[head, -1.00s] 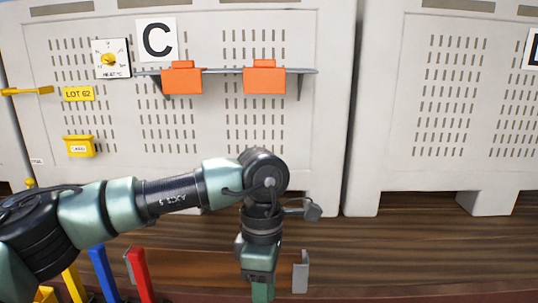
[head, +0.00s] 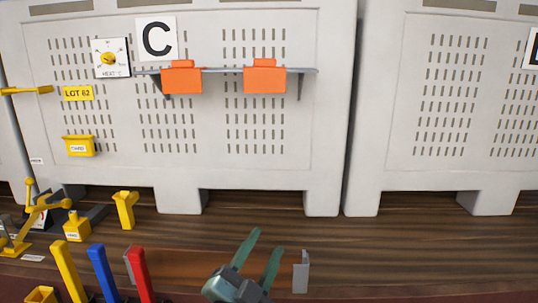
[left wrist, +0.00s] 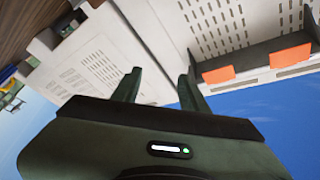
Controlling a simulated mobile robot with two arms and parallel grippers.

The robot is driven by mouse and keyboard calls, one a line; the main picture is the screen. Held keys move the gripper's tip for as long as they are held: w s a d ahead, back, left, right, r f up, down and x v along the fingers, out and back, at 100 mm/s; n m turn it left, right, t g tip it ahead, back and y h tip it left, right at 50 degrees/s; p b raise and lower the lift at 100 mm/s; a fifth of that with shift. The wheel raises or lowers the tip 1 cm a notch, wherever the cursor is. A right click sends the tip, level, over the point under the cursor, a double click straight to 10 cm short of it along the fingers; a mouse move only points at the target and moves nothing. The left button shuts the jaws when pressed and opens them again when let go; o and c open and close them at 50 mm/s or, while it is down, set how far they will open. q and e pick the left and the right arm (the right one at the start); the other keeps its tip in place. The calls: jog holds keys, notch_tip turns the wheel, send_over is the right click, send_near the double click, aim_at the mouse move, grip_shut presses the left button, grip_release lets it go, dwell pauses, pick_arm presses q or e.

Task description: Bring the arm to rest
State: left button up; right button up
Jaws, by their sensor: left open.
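My left gripper (head: 259,256) shows at the bottom middle of the head view, its two green fingers apart and nothing between them. Most of its arm is out of the picture below. In the left wrist view the same gripper (left wrist: 157,85) has its fingers spread, with pale slotted panels beyond them and nothing held. My right gripper is in neither view.
Orange blocks (head: 182,80) sit on a shelf on the slotted white crate (head: 230,180) marked C. Yellow, blue and red handles (head: 142,275) stand at the lower left. A yellow funnel-like piece (head: 125,208) stands on the wooden floor, which is clear at right.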

pick_arm(q)
jog(key=s+a+f+n+g+y, duration=0.35)
jog(key=a+f, duration=0.25)
jog(key=f, duration=0.5)
jog(key=s+a+f+n+g+y, duration=0.4)
jog(key=a+f, duration=0.3)
jog(key=f, duration=0.4)
jog(key=s+a+f+n+g, duration=0.1)
jog(key=s+a+f+g, duration=0.2)
jog(key=s, duration=0.4)
jog(key=s+a+f+n+g, duration=0.1)
jog(key=s+f+g, duration=0.1)
jog(key=s+f, duration=0.3)
jog(key=s+a+f+n+g, duration=0.2)
jog(key=s+f+g, duration=0.1)
jog(key=s, duration=0.5)
notch_tip(320, 180, down, 31)
jog(key=s+g+b, duration=0.1)
jog(key=g+b, duration=0.1)
jog(key=b, duration=0.4)
jog(key=s+a+f+b, duration=0.3)
jog(key=s+f+b, duration=0.1)
jog(key=s+f, duration=1.3)
notch_tip(320, 180, down, 4)
jog(key=shift+s+a+f+m+g+y, duration=0.15)
jog(key=shift+s+f+m+g+y, duration=0.1)
jog(key=shift+m+g+y, duration=0.1)
